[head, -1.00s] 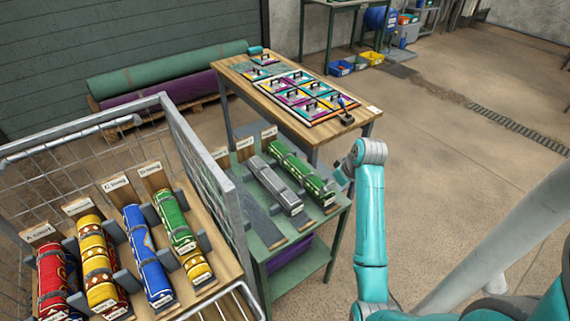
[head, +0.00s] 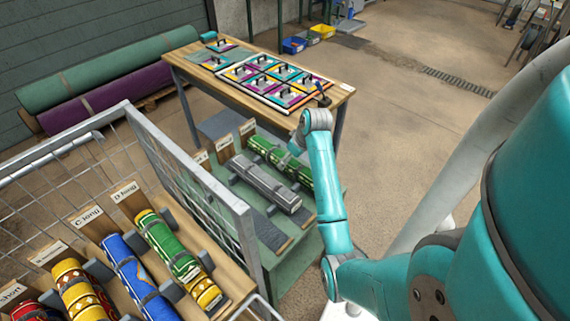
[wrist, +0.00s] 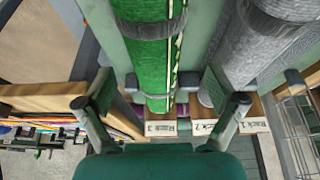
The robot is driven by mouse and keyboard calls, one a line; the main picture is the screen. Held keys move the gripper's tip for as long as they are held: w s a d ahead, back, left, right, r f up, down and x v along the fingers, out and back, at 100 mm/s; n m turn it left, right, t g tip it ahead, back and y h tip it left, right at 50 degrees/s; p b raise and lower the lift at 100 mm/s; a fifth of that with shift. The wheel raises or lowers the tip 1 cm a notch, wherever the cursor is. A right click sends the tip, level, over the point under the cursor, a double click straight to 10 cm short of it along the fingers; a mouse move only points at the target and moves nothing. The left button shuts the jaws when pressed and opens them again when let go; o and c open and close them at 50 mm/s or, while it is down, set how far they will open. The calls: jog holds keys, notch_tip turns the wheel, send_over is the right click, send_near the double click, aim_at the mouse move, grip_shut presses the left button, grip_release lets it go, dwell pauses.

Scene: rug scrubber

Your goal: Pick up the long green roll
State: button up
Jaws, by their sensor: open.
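A long green roll (head: 283,165) with pale trim and grey bands lies on the green rack table, beside a grey roll (head: 265,184). In the wrist view the green roll (wrist: 150,65) runs down between my fingers, ending near the "Rack 3" label. My gripper (wrist: 163,105) is open, one finger on each side of the roll's line; I cannot tell the height gap. In the head view my arm hides part of the roll's right side. Another green roll (head: 168,245) lies in the wire cart, with a yellow patterned roll end below it.
The wire cart (head: 190,165) holds red, yellow and blue rolls too. A wooden table (head: 180,55) with coloured panels stands behind the rack. Large green and purple rolls (head: 120,75) lie at the back wall. Floor on the right is open.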

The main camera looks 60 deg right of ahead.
jog(key=shift+w+d+x, duration=0.15)
jog(key=shift+d+x, duration=0.05)
jog(key=shift+x, duration=1.2)
jog(key=shift+w+d+x, duration=0.15)
jog(key=shift+x, duration=1.3)
jog(key=shift+r, duration=0.15)
jog(key=shift+c, duration=0.3)
jog(key=c, duration=1.4)
